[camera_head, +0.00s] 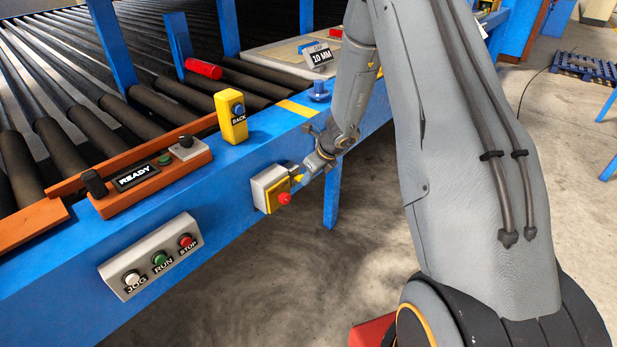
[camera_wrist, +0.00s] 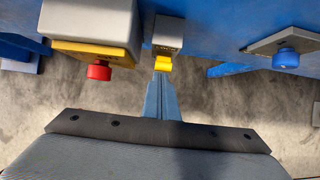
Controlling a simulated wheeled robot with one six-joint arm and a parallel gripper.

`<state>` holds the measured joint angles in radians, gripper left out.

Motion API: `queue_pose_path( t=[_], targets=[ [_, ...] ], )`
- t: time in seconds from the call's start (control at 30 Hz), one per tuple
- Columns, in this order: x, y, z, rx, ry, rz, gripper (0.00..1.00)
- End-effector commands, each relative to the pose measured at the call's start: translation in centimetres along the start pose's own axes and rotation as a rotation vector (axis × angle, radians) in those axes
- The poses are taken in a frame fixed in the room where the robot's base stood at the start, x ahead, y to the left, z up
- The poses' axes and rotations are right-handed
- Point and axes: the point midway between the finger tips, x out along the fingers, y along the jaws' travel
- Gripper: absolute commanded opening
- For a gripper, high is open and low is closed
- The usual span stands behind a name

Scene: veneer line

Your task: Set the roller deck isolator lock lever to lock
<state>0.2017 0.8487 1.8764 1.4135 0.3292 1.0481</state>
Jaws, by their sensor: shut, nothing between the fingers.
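The isolator lock looks to be a small grey box (camera_wrist: 168,33) on the blue frame, with a short yellow lever (camera_wrist: 164,63) at its lower edge in the wrist view. In the head view the yellow lever (camera_head: 298,178) shows as a small patch beside my gripper. My gripper (camera_wrist: 162,78) is shut and empty, its fingertips right at the lever; I cannot tell whether they touch it. It also shows in the head view (camera_head: 305,174), low on the frame's front face. The label on the box is too small to read, and the lever's setting is unclear.
Just left is a grey box with a yellow face and red button (camera_head: 284,198). Farther left are the JOG/RUN/STOP panel (camera_head: 152,256) and READY console (camera_head: 137,177). A yellow BACK post (camera_head: 231,117) and blue knob (camera_head: 319,91) stand above. Open floor lies in front.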

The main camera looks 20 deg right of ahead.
Motion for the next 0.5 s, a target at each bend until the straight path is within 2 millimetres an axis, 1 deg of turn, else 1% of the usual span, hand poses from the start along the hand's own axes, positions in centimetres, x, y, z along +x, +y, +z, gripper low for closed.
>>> queue_pose_path(
  t=[0.03,0.33,0.5],
  targets=[
    [-0.7,-0.3,1.7,-0.008,-0.025,-0.003,0.00],
    [-0.5,-0.3,1.4,-0.007,-0.025,-0.004,0.00],
    [0.1,-0.5,0.2,-0.006,-0.021,-0.004,0.00]
  ],
)
